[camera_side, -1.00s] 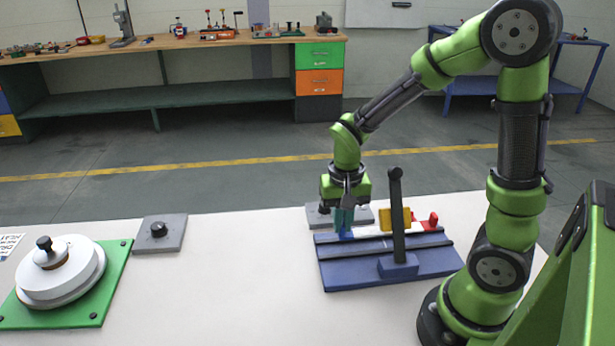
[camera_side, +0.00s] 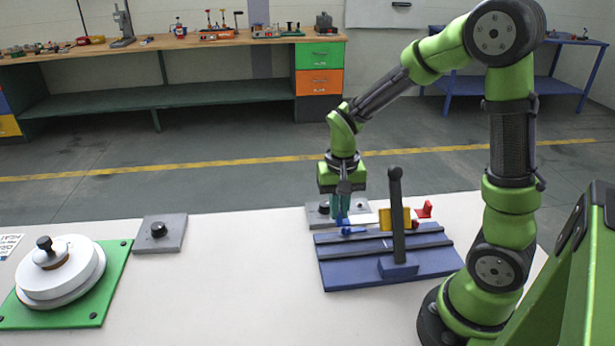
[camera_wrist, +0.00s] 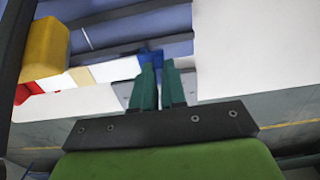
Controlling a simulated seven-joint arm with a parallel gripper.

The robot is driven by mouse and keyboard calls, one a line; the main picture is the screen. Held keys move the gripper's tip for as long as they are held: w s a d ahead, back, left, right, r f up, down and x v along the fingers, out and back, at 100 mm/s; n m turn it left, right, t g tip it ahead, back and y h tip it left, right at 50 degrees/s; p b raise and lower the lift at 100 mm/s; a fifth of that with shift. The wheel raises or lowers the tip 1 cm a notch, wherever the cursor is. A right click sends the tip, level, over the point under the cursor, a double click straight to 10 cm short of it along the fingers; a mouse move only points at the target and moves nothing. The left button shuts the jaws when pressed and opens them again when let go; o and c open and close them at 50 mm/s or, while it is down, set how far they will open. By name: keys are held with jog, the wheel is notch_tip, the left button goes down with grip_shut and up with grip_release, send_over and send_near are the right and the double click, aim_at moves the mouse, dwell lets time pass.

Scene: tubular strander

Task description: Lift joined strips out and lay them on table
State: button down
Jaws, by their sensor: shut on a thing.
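The joined strips (camera_side: 364,219) show as a pale band running from a blue end piece to a red end piece (camera_side: 424,209). In the wrist view the pale strip (camera_wrist: 113,70) has a tan patch along it and the red piece (camera_wrist: 23,92) at its left. My gripper (camera_side: 340,216) is shut on the blue end (camera_wrist: 151,56), fingers pointing down. The strips appear raised at the far side of the blue fixture (camera_side: 340,275). A yellow block (camera_side: 385,221) by the black post hides their middle in the side view.
The black post (camera_side: 397,222) stands upright on the fixture. A grey plate (camera_side: 318,216) with a black knob lies behind my gripper. A green board (camera_side: 110,290) with white discs and another grey plate (camera_side: 175,243) stand left. The white table (camera_side: 230,290) between is clear.

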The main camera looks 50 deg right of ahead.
jog(key=shift+w+d+r, duration=0.1)
jog(key=shift+w+d, duration=1.8)
jog(key=shift+d, duration=0.05)
jog(key=shift+w, duration=0.1)
jog(key=w+a, duration=2.1)
jog(key=a, duration=0.2)
jog(key=shift+w, duration=0.3)
dwell(2.5)
jog(key=shift+a, duration=0.1)
dwell(0.3)
